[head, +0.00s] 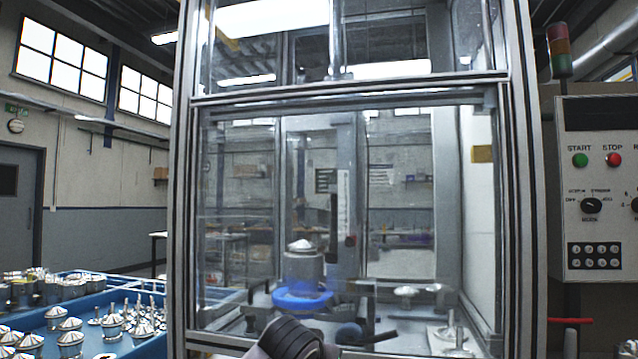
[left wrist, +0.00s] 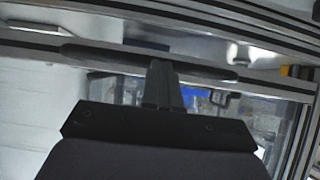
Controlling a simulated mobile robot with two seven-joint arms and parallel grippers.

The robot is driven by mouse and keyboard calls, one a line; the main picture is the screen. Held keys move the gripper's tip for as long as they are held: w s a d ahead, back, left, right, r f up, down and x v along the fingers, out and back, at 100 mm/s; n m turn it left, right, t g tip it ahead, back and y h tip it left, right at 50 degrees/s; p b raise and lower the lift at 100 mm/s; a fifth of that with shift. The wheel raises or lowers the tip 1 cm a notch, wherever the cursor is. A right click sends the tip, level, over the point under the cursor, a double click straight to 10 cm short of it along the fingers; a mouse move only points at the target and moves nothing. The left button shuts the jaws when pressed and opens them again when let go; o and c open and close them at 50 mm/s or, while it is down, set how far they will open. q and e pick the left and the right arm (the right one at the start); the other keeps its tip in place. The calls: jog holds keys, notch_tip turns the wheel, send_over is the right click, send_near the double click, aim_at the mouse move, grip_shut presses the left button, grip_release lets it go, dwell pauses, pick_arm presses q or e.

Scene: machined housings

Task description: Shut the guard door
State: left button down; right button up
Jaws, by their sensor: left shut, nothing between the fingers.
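The guard door is a clear panel in a grey metal frame (head: 345,100) on the front of the machine enclosure in the head view. From the head view I cannot tell how far it is open. A dark upright bar (head: 333,228) shows in the middle, perhaps its handle. In the left wrist view a long dark bar (left wrist: 215,72) runs along a pale frame member. My left gripper (left wrist: 161,72) is shut and empty, its fingertips at or close to this bar; I cannot tell whether they touch. My right gripper is not in view.
Behind the clear panel, a metal part stands above a blue ring (head: 302,298). A control panel (head: 600,240) with green and red buttons is on the right. A blue tray (head: 40,325) of machined parts stands at left. Grey posts (head: 183,200) border the enclosure.

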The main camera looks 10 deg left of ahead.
pick_arm(q)
jog(key=shift+w+a+f, duration=0.1)
jog(key=shift+f, duration=0.55)
jog(key=shift+w+a+f, duration=0.1)
jog(key=shift+f, duration=0.5)
jog(key=shift+r, duration=0.1)
jog(key=shift+r, duration=0.1)
